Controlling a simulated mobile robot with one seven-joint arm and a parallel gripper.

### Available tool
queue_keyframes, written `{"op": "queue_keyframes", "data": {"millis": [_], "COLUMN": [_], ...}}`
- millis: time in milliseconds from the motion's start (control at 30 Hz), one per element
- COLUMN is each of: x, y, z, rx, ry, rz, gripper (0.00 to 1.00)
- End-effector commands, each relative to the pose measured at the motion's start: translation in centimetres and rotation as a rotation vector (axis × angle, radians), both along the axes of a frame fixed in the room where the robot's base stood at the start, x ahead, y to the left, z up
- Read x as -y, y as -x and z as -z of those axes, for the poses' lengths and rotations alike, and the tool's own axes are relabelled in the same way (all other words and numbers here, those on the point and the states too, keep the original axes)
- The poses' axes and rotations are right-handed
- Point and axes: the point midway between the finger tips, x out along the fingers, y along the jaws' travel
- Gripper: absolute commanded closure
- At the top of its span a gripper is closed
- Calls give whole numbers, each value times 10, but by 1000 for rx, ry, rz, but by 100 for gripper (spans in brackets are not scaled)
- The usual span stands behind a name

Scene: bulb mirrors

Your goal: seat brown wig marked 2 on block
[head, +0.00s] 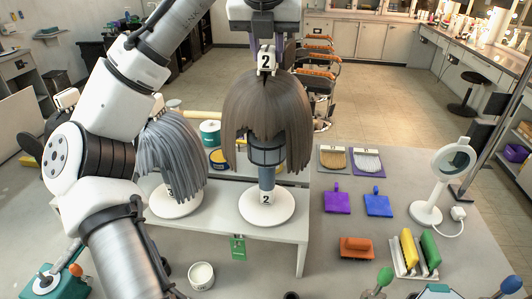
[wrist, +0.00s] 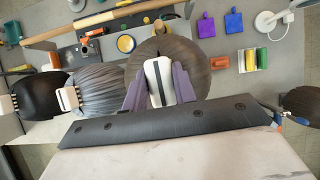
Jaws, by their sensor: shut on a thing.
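The brown wig (head: 268,107) hangs upright over the dark block (head: 266,155) on the stand marked 2 (head: 267,212). Its bangs reach the block's upper part, and the block's lower part shows below them. The white tag marked 2 (head: 265,60) stands up from the wig's crown. My gripper (wrist: 160,85) is shut on this tag, with purple fingers on either side of it in the wrist view. The brown wig also shows there from above (wrist: 189,62). I cannot tell whether the wig's inside touches the block, because the hair hides it.
A grey wig (head: 172,152) sits on the stand to the left, close beside the brown one. A black wig (wrist: 38,96) is farther left. Purple (head: 337,201) and blue (head: 377,203) pads, brushes and a magnifier lamp (head: 432,195) lie to the right.

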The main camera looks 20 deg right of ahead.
Motion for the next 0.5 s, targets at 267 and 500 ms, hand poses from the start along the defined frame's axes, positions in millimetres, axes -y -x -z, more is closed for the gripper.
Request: {"op": "queue_keyframes", "data": {"millis": [267,500], "x": [1,1], "y": [0,0], "z": [-29,-53], "rx": [3,2], "ry": [1,0], "rz": [0,0], "gripper": [93,93]}}
